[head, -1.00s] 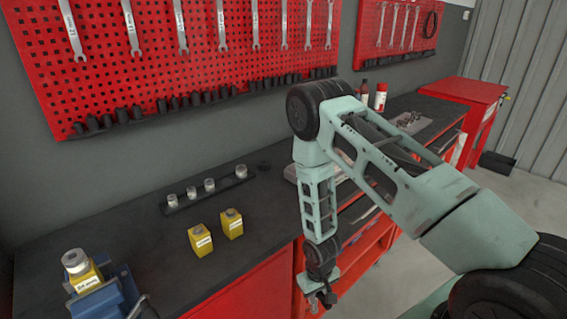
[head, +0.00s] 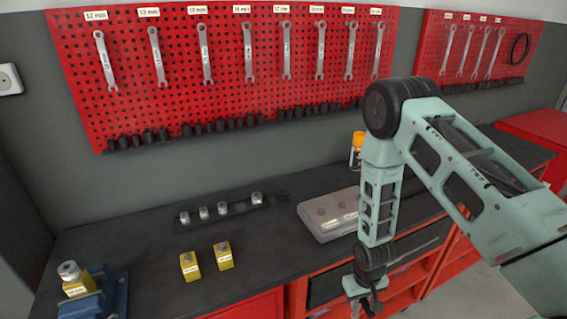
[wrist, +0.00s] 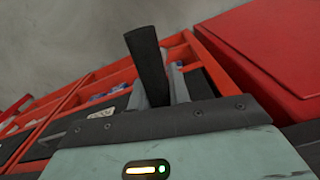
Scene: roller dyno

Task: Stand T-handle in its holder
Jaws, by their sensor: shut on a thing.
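My gripper (head: 367,304) hangs low in front of the bench's front edge, right of centre in the head view. It is shut on a black bar-like piece (wrist: 148,68), which appears to be the T-handle; it stands up between the grey fingers in the wrist view. Its shaft and lower end cannot be made out. A grey block (head: 315,226) with dark round holes and white labels lies on the bench, up and left of my gripper; it looks like the holder. My arm hides its right end.
Yellow labelled blocks (head: 190,266) and a dark rail with several metal sockets (head: 222,211) stand on the bench left of the grey block. A blue vise (head: 110,298) is at the far left. An orange-capped bottle (head: 357,150) stands behind my arm. Red open shelving (head: 410,283) lies below.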

